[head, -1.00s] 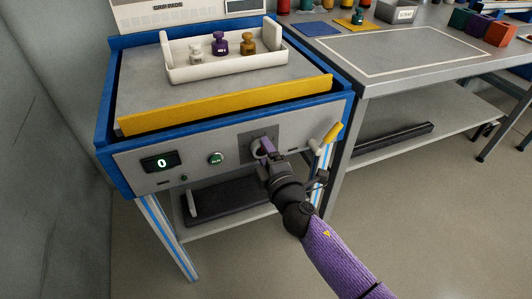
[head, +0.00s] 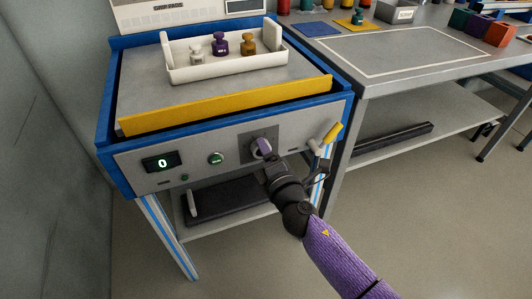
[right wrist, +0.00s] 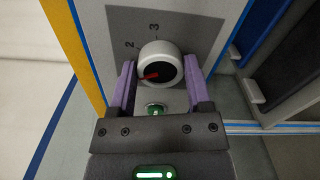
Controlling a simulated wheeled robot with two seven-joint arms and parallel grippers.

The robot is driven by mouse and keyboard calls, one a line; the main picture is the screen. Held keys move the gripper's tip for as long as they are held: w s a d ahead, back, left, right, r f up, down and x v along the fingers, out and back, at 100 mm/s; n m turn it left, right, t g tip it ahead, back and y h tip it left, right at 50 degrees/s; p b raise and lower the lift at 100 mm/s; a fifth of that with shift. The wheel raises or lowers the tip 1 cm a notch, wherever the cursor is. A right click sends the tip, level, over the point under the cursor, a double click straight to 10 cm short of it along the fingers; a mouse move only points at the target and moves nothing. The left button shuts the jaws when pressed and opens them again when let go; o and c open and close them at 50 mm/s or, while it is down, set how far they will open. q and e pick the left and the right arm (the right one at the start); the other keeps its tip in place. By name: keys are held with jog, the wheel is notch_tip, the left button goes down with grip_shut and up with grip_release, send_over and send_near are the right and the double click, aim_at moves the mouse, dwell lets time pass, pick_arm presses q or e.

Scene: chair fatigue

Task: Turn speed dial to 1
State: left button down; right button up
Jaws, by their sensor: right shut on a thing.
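The speed dial (head: 259,148) is a round white knob on a dark plate on the machine's front panel. In the right wrist view the dial (right wrist: 160,62) has a black face and a red pointer aimed left and slightly down. The figures 2 and 3 show on the plate around it; no 1 is visible. My right gripper (right wrist: 160,72) is shut on the dial, with one purple finger at each side. In the head view the right gripper (head: 265,154) partly covers the knob. The display (head: 161,162) reads 0. My left gripper is out of view.
A green button (head: 215,158) sits left of the dial, and a yellow-handled lever (head: 331,133) is to its right. A white tray (head: 230,72) with several weights stands on top, behind a yellow bar (head: 230,105). A workbench (head: 440,70) stands to the right.

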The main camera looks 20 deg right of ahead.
jog(key=o, duration=1.3)
jog(key=s, duration=1)
jog(key=shift+d+p, duration=0.15)
jog(key=shift+p, duration=0.25)
